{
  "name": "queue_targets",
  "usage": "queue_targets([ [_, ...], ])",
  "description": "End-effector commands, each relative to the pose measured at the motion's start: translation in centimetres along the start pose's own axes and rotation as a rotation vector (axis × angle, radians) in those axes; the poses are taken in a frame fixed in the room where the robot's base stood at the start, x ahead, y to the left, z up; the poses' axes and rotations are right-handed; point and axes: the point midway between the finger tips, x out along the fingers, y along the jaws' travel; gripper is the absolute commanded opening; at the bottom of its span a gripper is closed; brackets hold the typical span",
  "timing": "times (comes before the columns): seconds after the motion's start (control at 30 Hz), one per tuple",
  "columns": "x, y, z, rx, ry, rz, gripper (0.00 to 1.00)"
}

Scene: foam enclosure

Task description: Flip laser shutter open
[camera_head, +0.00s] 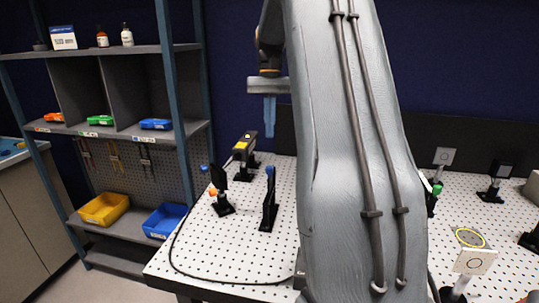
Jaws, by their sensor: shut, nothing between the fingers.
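A yellow and black laser-like box (243,148) stands on a post at the table's back left. In front of it is a black upright plate (218,176) with a blue knob and an orange knob, which looks like the shutter. I cannot tell for sure whether it is open. To its right stands a black upright mount (268,205) with a blue top. My gripper (269,132) points down with its light-blue fingers shut and empty. In the picture it is above that blue-topped mount, with a visible gap. My large grey arm hides the middle of the table.
The white perforated table (240,255) carries a black cable (185,268) along its left side. More optic mounts stand at the right, among them a square target (474,262) and a black mount (498,172). A shelf with bins (105,209) stands left, apart from the table.

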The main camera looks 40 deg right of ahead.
Motion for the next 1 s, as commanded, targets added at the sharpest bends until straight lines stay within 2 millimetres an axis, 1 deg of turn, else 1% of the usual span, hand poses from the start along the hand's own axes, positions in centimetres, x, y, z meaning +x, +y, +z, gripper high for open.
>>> queue_targets([
  [0.2, 4.3, 0.0, 0.2, -0.001, -0.004, 0.001, 0.00],
  [0.37, 7.2, 0.0, 0.3, -0.001, -0.003, 0.000, 0.00],
  [0.4, 7.0, 0.0, 1.2, -0.001, 0.000, 0.000, 0.00],
  [0.5, 7.3, 0.0, 2.5, -0.001, 0.000, 0.000, 0.00],
  [0.6, 7.7, 0.0, 3.3, -0.001, 0.001, 0.000, 0.00],
  [0.77, 8.0, 0.0, 3.9, -0.001, 0.000, 0.000, 0.00],
  [1.0, 8.0, -0.1, 3.9, -0.001, 0.001, 0.000, 0.00],
])
